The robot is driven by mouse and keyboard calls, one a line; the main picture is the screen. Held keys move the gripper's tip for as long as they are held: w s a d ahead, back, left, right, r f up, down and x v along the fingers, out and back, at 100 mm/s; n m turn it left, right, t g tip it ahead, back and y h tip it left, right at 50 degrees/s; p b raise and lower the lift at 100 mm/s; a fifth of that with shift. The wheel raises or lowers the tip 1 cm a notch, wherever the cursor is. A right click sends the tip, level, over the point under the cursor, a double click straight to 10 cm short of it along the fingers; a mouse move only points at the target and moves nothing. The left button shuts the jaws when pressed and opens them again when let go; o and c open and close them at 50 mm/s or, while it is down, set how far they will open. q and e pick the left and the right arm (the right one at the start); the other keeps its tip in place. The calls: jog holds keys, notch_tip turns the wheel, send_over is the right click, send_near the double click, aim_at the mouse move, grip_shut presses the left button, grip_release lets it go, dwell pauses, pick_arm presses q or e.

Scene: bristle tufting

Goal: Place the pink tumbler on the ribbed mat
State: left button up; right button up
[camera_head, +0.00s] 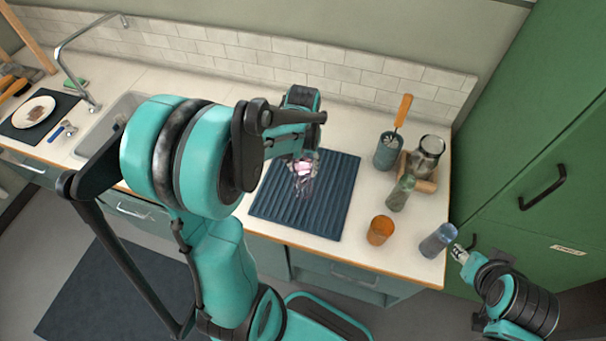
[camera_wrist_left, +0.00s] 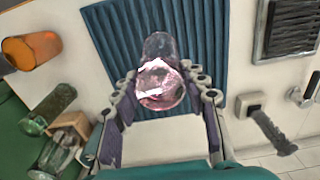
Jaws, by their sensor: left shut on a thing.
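The pink tumbler (camera_head: 303,170) is a clear, pink-tinted glass. It also shows in the left wrist view (camera_wrist_left: 160,85), between the two fingers of my left gripper (camera_wrist_left: 160,100). In the head view my left gripper (camera_head: 302,158) is shut on it, over the dark blue ribbed mat (camera_head: 325,205). The mat also fills the upper middle of the wrist view (camera_wrist_left: 115,30). I cannot tell whether the tumbler's base touches the mat. My right gripper (camera_head: 459,253) is at the counter's right front corner, close to a blue tumbler (camera_head: 437,241); its finger opening is unclear.
An orange tumbler (camera_head: 380,230) stands right of the mat. A green glass (camera_head: 401,193), a clear jar (camera_head: 427,155) on a wooden stand, and a teal holder (camera_head: 387,151) with an orange-handled tool stand behind it. The sink (camera_head: 112,125) lies to the left.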

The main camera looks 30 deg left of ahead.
pick_arm(q)
jog(key=shift+w+a+f, duration=0.15)
jog(key=shift+w+a, duration=0.05)
jog(key=shift+a, duration=0.05)
jog(key=shift+f, duration=0.25)
notch_tip(320, 180, down, 4)
jog(key=shift+r+b, duration=0.2)
jog(key=shift+b, duration=0.55)
jog(key=o, duration=1.3)
jog(key=shift+f, duration=0.1)
jog(key=shift+o, duration=0.2)
